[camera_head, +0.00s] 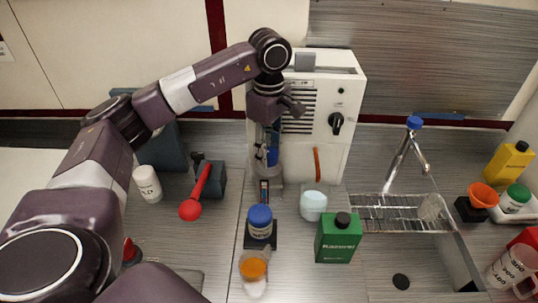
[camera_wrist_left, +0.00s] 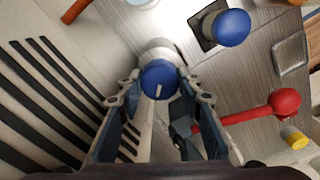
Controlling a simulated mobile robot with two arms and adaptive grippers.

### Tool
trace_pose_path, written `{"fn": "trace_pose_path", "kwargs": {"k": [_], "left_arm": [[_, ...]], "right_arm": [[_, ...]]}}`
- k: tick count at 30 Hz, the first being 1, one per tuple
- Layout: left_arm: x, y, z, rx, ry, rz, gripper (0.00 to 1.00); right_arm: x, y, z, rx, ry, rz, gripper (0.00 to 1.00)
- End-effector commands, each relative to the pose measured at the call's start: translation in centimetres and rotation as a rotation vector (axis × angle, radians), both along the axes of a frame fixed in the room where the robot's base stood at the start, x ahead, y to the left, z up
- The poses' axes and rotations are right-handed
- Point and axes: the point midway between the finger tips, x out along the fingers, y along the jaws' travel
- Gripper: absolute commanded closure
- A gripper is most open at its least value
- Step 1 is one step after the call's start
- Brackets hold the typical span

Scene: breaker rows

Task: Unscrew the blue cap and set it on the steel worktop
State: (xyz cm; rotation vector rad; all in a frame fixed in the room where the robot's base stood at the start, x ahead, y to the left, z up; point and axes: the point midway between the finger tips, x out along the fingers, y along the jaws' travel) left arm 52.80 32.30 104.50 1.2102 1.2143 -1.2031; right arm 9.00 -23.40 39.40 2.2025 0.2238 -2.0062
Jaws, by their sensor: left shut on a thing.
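My left gripper (camera_head: 268,150) reaches down in front of the white cabinet. In the left wrist view, its fingertips (camera_wrist_left: 158,92) are shut on a round blue cap (camera_wrist_left: 158,78) with a short white mark. A pale cylindrical vessel (camera_wrist_left: 157,48) lies directly behind this cap; whether cap and vessel are still joined, I cannot tell. In the head view, the fingers partly hide the cap. Another blue-topped jar (camera_head: 260,222) stands on a dark square pad on the steel worktop (camera_head: 335,283); its top also shows in the left wrist view (camera_wrist_left: 232,27). My right gripper is not in view.
The white cabinet (camera_head: 338,75) with a black knob stands behind. A red-ended tool (camera_head: 190,208), a white bottle (camera_head: 147,184), a pale blue jar (camera_head: 313,206) and a green container (camera_head: 338,240) surround the jar. A rack and sink lie right. Bare worktop shows at front.

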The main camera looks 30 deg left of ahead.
Motion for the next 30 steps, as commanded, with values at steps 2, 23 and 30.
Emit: {"fn": "trace_pose_path", "kwargs": {"k": [2, 23, 30], "left_arm": [[-0.03, -0.06, 0.1, -0.005, 0.001, 0.1, 0.88], [-0.01, -0.06, 0.04, -0.005, -0.002, 0.744, 0.88], [-0.01, -0.05, 0.04, -0.004, -0.002, 0.741, 0.53]], "right_arm": [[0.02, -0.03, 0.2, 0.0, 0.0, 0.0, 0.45], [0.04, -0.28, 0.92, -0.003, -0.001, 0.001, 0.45], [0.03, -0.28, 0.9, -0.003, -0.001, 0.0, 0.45]]}}
